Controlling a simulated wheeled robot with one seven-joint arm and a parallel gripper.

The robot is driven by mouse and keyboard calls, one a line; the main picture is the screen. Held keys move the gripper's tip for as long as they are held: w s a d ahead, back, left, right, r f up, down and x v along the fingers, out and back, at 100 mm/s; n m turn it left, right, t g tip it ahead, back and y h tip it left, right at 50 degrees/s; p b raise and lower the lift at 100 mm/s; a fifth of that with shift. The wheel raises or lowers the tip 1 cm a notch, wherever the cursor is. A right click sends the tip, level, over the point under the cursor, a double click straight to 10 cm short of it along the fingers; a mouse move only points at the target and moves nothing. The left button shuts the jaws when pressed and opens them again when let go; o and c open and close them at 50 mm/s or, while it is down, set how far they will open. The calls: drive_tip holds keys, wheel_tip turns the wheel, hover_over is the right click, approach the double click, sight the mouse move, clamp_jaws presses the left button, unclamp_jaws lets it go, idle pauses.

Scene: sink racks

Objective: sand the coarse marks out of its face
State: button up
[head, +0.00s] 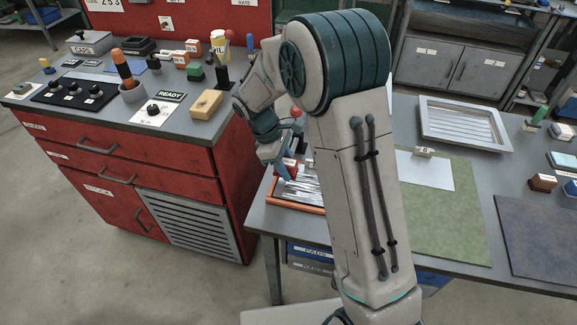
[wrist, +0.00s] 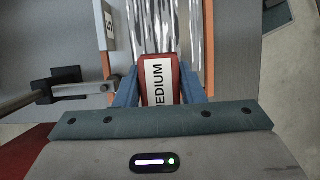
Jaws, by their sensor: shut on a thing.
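My gripper (wrist: 160,80) is shut on a red block labelled MEDIUM (wrist: 162,92), with a blue-grey finger on either side. The block's far end meets or overlaps the near part of a streaked metal face (wrist: 152,30); I cannot tell whether it touches. In the head view the streaked metal piece (head: 302,187) lies in an orange-rimmed tray (head: 296,207) at the left end of the grey bench. There my gripper (head: 284,168) is over the tray's far left part, and my arm hides the tray's right side. The face shows long light and dark streaks.
A red cabinet (head: 120,165) stands left, its top holding a wooden block (head: 206,103), a green block (head: 194,72) and a READY sign (head: 171,96). On the bench right are a ribbed metal tray (head: 464,122), a green mat (head: 445,220) and a dark mat (head: 540,240).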

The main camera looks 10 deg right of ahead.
drive_tip(key=shift+p+v, duration=0.6)
drive_tip(key=shift+v, duration=0.4)
drive_tip(key=shift+s+d+r+p, duration=0.1)
drive_tip(key=shift+d+r+p, duration=0.05)
drive_tip(key=shift+r+p, duration=0.55)
drive_tip(key=shift+d+r+p, duration=0.15)
drive_tip(key=shift+r+p, duration=0.25)
drive_tip(key=shift+r, duration=0.45)
drive_tip(key=shift+f, duration=0.1)
